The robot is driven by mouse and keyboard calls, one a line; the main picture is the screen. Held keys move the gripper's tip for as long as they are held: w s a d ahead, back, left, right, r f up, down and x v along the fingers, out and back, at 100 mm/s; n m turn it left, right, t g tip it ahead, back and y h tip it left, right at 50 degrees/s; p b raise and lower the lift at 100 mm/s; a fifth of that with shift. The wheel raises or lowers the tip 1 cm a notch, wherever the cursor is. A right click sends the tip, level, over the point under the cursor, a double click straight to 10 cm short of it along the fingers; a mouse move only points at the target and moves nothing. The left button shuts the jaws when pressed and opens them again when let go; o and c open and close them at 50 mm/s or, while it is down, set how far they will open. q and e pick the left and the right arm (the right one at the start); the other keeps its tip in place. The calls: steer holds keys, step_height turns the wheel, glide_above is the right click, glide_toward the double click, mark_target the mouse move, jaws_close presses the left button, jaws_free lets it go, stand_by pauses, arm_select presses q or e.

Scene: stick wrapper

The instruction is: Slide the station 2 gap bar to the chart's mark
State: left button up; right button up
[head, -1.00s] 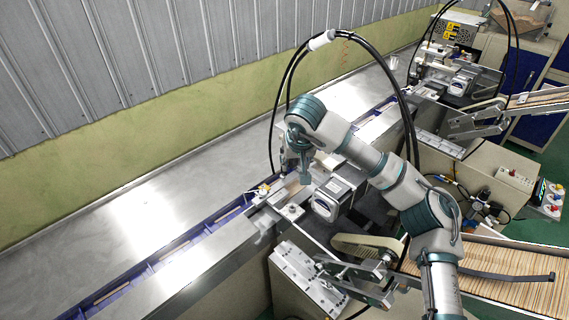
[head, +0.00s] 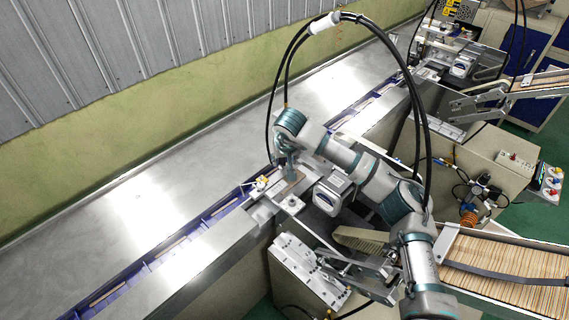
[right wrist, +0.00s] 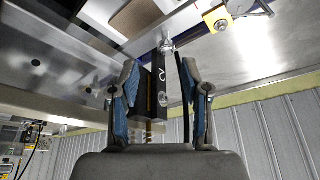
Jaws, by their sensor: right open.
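A black bar marked "2" (right wrist: 162,72) shows in the right wrist view, with a yellow strip on the dark block beside it. I take it for the station 2 gap bar. My right gripper (right wrist: 160,98) is open, with one blue-padded finger on each side of the bar. I cannot tell whether either finger touches it. In the head view my right gripper (head: 291,176) points down over the station by the conveyor and hides the bar there. I cannot make out the chart or its mark. My left gripper is not in view.
A motor box (head: 333,190) stands just right of my right gripper. Black cables (head: 412,95) arch over my arm. A tray of wooden sticks (head: 510,275) is at lower right.

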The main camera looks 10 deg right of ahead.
mark_target(281, 166)
steer(key=f, duration=0.1)
steer(key=a+f, duration=0.1)
steer(key=w+f, duration=0.1)
steer(key=shift+w+a+f, duration=0.1)
steer(key=shift+a+f, duration=0.15)
steer(key=shift+a, duration=0.15)
steer(key=shift+w+d+f, duration=0.1)
steer(key=shift+d+f, duration=0.1)
steer(key=shift+d, duration=0.65)
steer(key=shift+c, duration=0.8)
jaws_close()
steer(key=shift+a+r, duration=0.1)
steer(key=shift+a, duration=0.2)
steer(key=shift+w+d+r, duration=0.15)
steer(key=shift+w+d, duration=0.1)
steer(key=shift+d, duration=0.2)
steer(key=shift+c, duration=0.2)
jaws_free()
steer(key=shift+w+d, duration=0.1)
steer(key=shift+o, duration=1)
steer(key=shift+w, duration=0.1)
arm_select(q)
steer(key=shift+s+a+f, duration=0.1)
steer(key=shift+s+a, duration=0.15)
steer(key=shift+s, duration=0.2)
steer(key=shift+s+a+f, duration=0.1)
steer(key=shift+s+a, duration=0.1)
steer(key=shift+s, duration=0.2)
